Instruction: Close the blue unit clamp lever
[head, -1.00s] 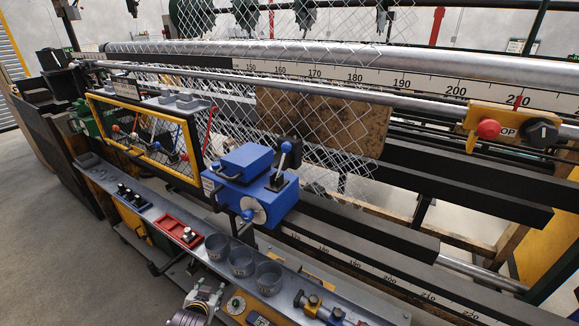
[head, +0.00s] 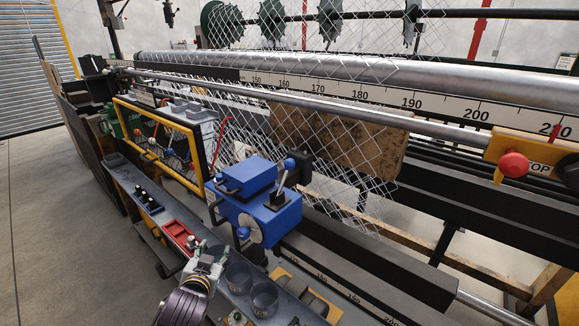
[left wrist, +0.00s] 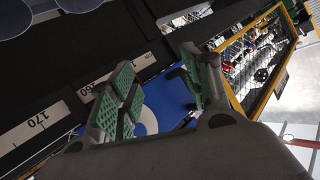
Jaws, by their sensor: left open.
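The blue unit (head: 236,212) sits on the machine rail in the middle of the head view. My right gripper is not in view.
Grey cups (head: 264,298) and a red tray (head: 180,234) stand on the narrow bench by my left gripper. A yellow-framed panel (head: 157,150) is left of the unit. Wire mesh (head: 330,140) hangs behind it. A yellow box with a red stop button (head: 514,165) is at right.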

